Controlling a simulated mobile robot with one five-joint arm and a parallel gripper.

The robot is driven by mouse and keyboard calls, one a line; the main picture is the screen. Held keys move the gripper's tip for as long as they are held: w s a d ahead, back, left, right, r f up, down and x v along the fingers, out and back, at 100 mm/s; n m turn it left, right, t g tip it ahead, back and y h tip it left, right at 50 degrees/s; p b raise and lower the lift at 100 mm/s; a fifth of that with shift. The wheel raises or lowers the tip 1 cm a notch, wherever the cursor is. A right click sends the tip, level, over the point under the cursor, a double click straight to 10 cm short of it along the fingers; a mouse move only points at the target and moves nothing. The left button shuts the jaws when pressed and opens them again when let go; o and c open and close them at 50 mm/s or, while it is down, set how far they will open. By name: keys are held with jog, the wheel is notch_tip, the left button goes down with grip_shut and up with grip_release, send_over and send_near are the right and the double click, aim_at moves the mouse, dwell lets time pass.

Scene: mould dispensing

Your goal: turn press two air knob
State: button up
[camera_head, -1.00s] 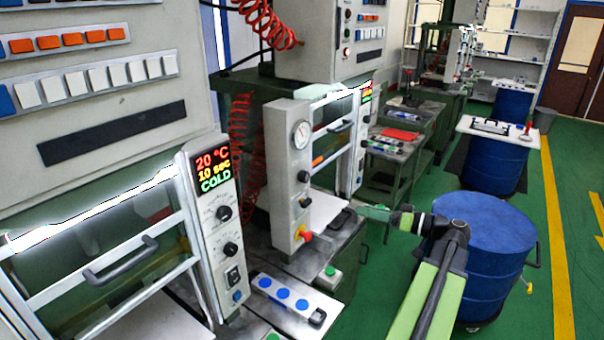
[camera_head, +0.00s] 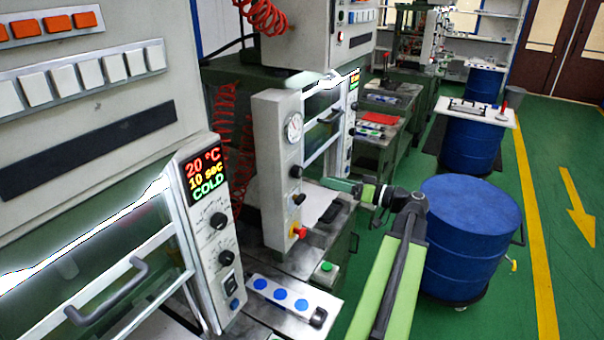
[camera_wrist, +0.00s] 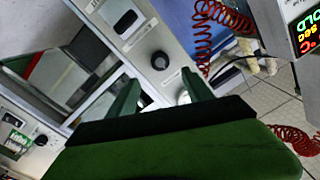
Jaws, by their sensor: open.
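In the head view the second press has a grey column (camera_head: 270,150) with a round gauge (camera_head: 294,127). Below the gauge are an upper black knob (camera_head: 296,171), a lower black knob (camera_head: 298,199) and a red and yellow knob (camera_head: 299,233). My gripper (camera_head: 326,184) points left at the column, just right of the black knobs and apparently apart from them. In the wrist view my gripper (camera_wrist: 160,92) is open and empty, with its green fingers spread. A round black knob (camera_wrist: 160,60) shows beyond the gap between them. I cannot tell which knob is the air knob.
A nearer press with a lit panel (camera_head: 208,170) stands at left. A blue drum (camera_head: 468,240) stands right of my arm. Red coiled hoses (camera_wrist: 223,14) hang nearby.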

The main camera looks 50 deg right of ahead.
aim_at(301, 173)
jog(key=x, duration=1)
jog(key=shift+w, duration=0.35)
grip_shut()
jog(key=shift+m, duration=2.9)
jog(key=shift+f, duration=0.1)
